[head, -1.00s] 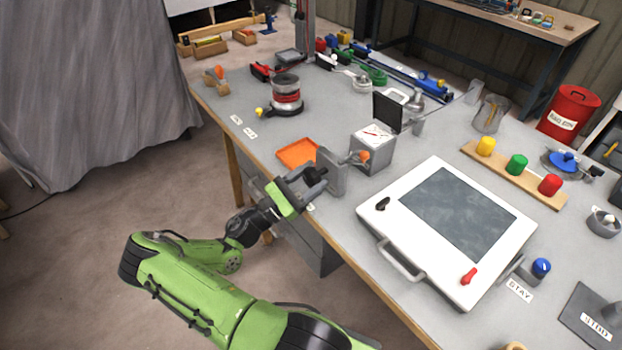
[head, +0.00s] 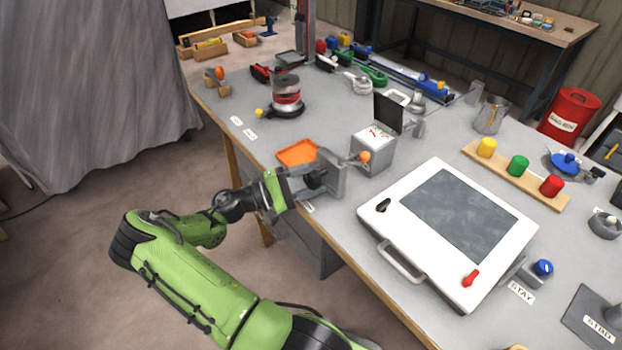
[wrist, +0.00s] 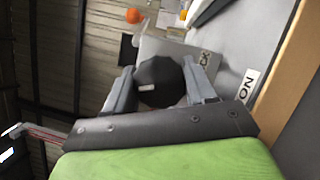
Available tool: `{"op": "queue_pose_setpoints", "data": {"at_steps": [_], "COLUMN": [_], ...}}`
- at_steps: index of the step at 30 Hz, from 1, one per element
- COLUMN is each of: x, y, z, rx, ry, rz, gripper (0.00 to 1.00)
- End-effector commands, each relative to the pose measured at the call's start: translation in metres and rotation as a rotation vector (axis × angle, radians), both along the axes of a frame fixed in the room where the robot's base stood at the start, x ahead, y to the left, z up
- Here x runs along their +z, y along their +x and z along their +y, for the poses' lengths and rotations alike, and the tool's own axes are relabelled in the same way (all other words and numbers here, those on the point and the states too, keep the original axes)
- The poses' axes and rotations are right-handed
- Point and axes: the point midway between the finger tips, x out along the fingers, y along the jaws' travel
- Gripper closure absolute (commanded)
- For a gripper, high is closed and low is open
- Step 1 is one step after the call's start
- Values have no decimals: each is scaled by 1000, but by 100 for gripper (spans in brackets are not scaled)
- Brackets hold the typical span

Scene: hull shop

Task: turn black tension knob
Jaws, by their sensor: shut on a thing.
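The black tension knob (wrist: 162,82) is a round dark knob with a pale mark on its face, in the middle of the wrist view. It sits in front of a grey upright bracket, which shows at the bench edge in the head view (head: 333,174). My gripper (wrist: 161,88) is shut on the knob, with one finger at each side of it. In the head view the knob (head: 316,179) shows small and dark between my gripper's fingers, partly covered by them.
A grey box with an orange-tipped lever (head: 374,150) stands just behind the bracket. An orange tray (head: 297,152) lies to the left. A white panel with a grey screen (head: 447,228) lies to the right.

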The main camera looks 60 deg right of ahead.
Motion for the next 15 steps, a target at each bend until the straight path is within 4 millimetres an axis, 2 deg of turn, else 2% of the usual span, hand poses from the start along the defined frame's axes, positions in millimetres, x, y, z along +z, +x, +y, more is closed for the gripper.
{"op": "queue_pose_setpoints", "data": {"at_steps": [6,15], "x": [1,0], "y": [-1,-1], "z": [0,0], "rx": [-2,-3], "ry": [-62,-102], "rz": [-117,-197], "gripper": [75,75]}}
